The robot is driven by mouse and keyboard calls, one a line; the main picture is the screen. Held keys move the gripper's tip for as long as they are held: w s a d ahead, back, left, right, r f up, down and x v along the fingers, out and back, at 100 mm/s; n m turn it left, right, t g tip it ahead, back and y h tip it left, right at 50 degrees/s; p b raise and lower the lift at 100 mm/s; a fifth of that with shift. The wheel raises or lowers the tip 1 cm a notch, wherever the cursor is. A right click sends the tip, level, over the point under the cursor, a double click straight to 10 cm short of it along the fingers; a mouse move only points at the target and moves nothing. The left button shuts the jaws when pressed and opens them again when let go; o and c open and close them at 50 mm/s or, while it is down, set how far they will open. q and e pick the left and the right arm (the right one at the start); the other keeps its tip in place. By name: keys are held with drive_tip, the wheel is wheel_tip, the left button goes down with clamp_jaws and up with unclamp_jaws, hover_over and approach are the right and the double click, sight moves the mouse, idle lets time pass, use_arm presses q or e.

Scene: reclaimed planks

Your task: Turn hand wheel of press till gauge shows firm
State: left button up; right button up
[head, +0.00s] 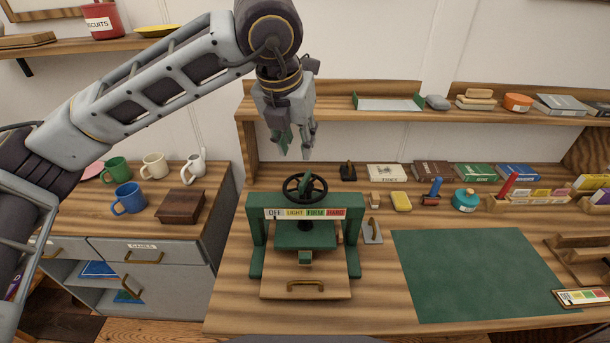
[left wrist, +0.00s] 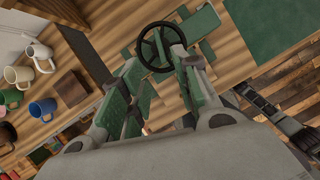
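The green press (head: 257,235) stands on the wooden bench, with a black hand wheel (head: 304,190) on top. In the left wrist view the wheel (left wrist: 141,50) shows beyond the spread fingertips (left wrist: 158,68).
A green mat (head: 480,275) lies right of the press. A trowel-like tool (head: 372,232) and a yellow block (head: 401,201) stand close to its right side. A shelf (head: 400,116) runs behind. Mugs (head: 129,198) and a wooden box (head: 181,206) are on the left cabinet.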

sight(305, 177)
use_arm(q)
drive_tip(key=shift+x, duration=6.9)
drive_tip(key=shift+s, duration=0.1)
drive_tip(key=shift+c, duration=0.5)
clamp_jaws()
